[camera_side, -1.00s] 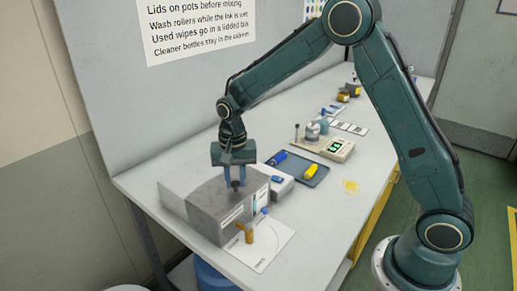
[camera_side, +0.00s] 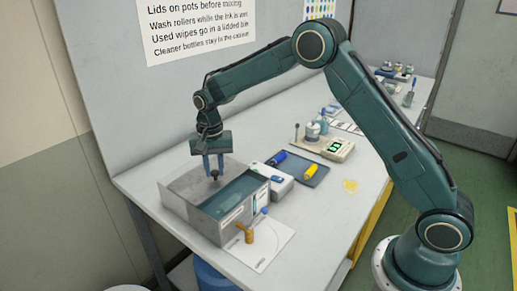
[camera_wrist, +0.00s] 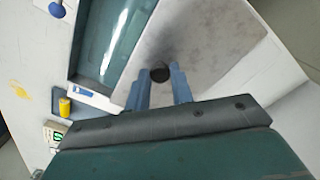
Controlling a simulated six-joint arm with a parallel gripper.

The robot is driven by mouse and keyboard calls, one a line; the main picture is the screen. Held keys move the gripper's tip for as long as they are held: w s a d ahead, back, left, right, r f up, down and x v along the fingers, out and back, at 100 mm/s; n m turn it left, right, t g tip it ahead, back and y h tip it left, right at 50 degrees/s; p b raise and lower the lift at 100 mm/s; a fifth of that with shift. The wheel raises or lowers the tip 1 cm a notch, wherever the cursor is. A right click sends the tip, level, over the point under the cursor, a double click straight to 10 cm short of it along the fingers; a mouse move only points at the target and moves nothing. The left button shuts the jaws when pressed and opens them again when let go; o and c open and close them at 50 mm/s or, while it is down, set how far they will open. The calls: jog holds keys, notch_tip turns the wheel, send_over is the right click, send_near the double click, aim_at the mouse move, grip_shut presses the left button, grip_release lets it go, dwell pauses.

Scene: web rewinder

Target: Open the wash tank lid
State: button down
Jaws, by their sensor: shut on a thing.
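The wash tank (camera_side: 207,229) is a grey box at the front left of the bench. Its top is partly uncovered, and teal liquid (camera_side: 232,196) shows inside on the right.
A brass tap (camera_side: 248,236) sticks out from the tank's front over a white sheet (camera_side: 272,243). A white box (camera_side: 281,185) and a dark tray (camera_side: 305,172) with blue and yellow rollers stand to the right. A scale (camera_side: 331,148) is further back.

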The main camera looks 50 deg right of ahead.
aim_at(205, 173)
jog(key=shift+w+r, duration=0.1)
jog(key=shift+w, duration=2.1)
jog(key=c, duration=1.2)
grip_release()
notch_tip(205, 173, up, 14)
jog(key=shift+s, duration=0.1)
